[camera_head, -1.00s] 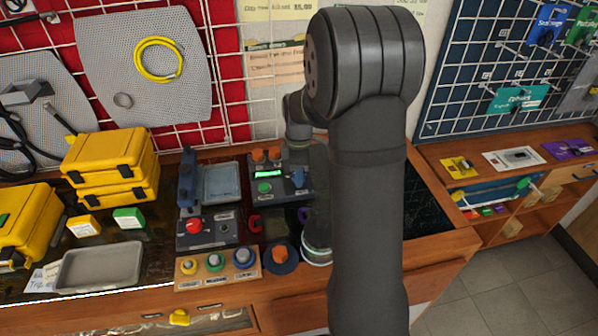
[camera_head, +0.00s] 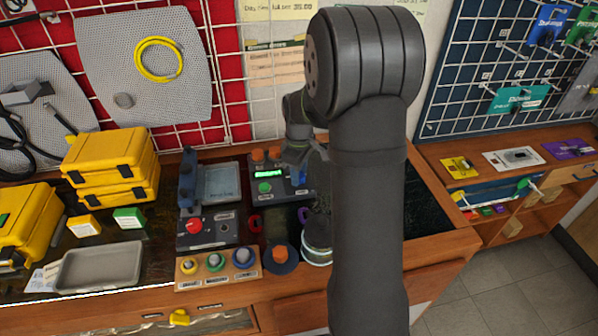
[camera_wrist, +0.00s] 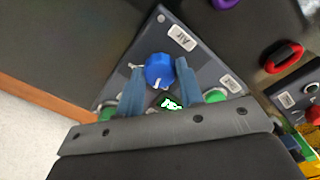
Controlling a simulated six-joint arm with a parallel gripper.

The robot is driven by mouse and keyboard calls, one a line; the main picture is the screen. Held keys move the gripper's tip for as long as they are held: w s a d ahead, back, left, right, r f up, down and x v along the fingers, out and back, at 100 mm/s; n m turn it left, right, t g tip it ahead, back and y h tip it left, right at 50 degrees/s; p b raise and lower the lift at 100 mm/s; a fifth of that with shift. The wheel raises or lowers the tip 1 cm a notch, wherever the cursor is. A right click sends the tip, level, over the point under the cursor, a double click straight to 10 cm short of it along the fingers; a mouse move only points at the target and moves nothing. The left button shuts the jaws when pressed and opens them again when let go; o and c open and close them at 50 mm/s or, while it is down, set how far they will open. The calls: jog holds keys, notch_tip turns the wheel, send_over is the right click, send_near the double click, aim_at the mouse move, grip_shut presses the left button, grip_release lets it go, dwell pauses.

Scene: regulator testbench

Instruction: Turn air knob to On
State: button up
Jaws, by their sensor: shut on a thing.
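The air knob (camera_wrist: 158,68) is blue and sits on a grey control box (camera_wrist: 125,66), beside a white label reading AIR (camera_wrist: 182,37) in the wrist view. My gripper (camera_wrist: 160,66) has one blue finger on each side of the knob and is shut on it. A pale mark shows at the knob's lower edge; the position markings are too small to read. In the head view the control box (camera_head: 265,199) stands at the back of the bench, with a lit green display (camera_head: 268,174).
A panel with a red button (camera_head: 194,226) and a grey tray (camera_head: 221,182) are to the left. A red ring-shaped part (camera_wrist: 283,57) lies right of the box in the wrist view.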

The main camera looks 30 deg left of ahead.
jog(key=m, duration=1.2)
jog(key=shift+m, duration=0.4)
dwell(0.3)
jog(key=o, duration=1)
jog(key=shift+r, duration=0.1)
notch_tip(320, 180, up, 17)
